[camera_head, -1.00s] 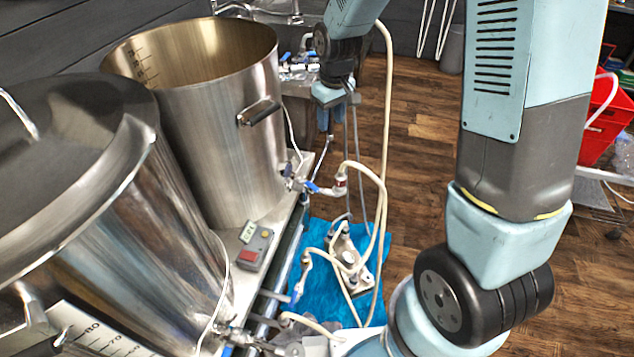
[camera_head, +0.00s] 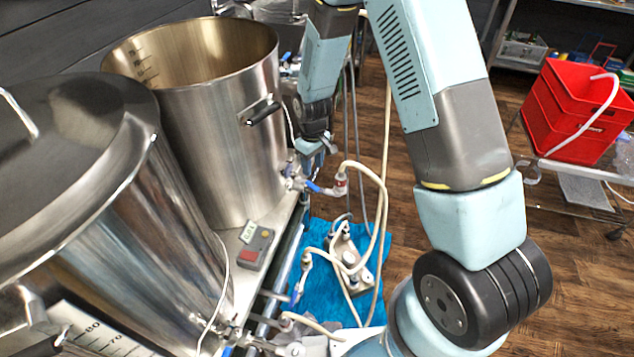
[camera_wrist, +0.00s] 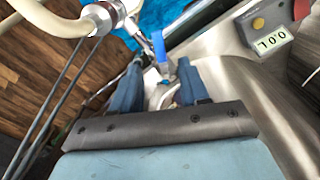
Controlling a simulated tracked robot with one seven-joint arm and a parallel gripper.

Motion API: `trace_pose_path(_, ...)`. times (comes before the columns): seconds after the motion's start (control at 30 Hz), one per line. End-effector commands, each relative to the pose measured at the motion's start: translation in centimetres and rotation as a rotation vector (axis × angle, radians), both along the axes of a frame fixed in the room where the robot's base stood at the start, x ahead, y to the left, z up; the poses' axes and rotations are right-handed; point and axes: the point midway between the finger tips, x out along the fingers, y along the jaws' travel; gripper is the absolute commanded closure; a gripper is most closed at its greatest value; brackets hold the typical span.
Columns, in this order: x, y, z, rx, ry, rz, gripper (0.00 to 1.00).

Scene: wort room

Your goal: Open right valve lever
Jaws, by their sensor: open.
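The right valve, at the foot of the open steel kettle (camera_head: 215,130), has a blue lever (camera_head: 316,187) and a pale hose fitted to it. In the wrist view the blue lever (camera_wrist: 160,46) shows just beyond the fingertips, roughly in line with the gap between them. My gripper (camera_wrist: 160,68) is open, with one blue finger on each side of metal valve parts. I cannot tell whether a finger touches them. In the head view my gripper (camera_head: 309,160) is close to the kettle wall, just above the lever, and its fingers are partly hidden.
A lidded kettle (camera_head: 140,215) stands at left. A control box (camera_head: 256,248) with a red button sits on the steel stand. Pale hoses (camera_head: 383,215) hang around the valve, above a pump (camera_head: 349,262) on a blue mat (camera_head: 320,290). Red crates (camera_head: 570,115) stand at right.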

Motion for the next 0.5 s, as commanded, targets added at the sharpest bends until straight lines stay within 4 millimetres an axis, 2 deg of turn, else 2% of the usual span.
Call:
trace_pose_path(0.3,0.0,0.0,-5.1,-0.001,0.002,0.002,0.55)
trace_pose_path(0.5,0.0,0.0,-7.3,-0.001,0.001,0.000,0.55)
